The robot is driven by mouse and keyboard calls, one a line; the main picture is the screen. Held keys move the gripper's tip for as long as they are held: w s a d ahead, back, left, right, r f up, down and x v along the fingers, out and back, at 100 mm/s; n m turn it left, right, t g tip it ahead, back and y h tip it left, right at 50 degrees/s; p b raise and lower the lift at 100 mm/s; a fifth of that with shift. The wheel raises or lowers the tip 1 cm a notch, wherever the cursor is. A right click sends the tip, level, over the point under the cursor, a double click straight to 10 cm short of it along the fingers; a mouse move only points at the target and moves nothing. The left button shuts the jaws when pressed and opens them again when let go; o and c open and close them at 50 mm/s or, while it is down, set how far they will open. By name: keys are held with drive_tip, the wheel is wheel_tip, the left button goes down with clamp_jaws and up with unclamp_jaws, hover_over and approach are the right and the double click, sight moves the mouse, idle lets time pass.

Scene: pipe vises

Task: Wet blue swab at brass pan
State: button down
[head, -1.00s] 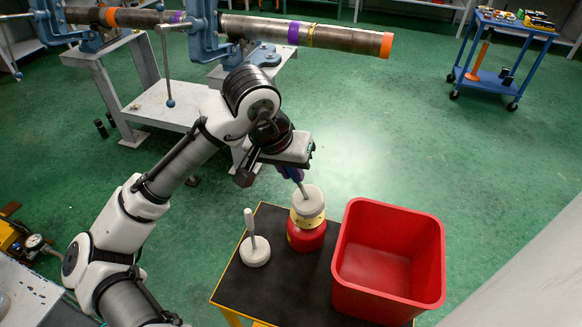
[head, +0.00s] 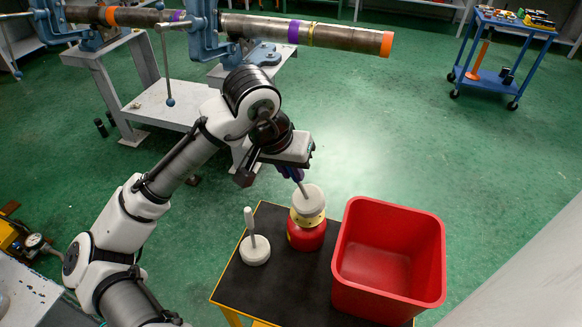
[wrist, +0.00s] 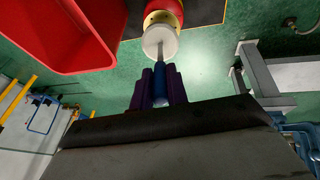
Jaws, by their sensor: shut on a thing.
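The blue swab shows its blue handle (wrist: 160,88) in the wrist view, between purple fingers. My gripper (head: 294,174) is shut on this handle. The swab's thin metal shaft ends in a round off-white head (head: 309,197). The head is at the brass pan (head: 309,218), which sits on top of a red can (head: 305,238). The pan's inside is hidden under the head, so I cannot tell whether they touch. In the wrist view the head (wrist: 160,42) covers part of the brass pan (wrist: 160,18).
A second swab (head: 254,251) with a pale handle stands upright on the black-topped cart (head: 240,290). A large, empty red bin (head: 385,285) stands right of the can. Pipes in blue vises (head: 206,38) and a blue cart (head: 497,65) are behind.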

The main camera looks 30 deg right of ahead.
drive_tip(key=shift+f+b, duration=0.55)
drive_tip(key=shift+f, duration=0.4)
idle(0.6)
drive_tip(key=shift+f+p, duration=0.3)
drive_tip(key=shift+p, duration=0.45)
idle(4.1)
wheel_tip(320, 180, up, 7)
drive_tip(key=p, duration=0.7)
idle(0.6)
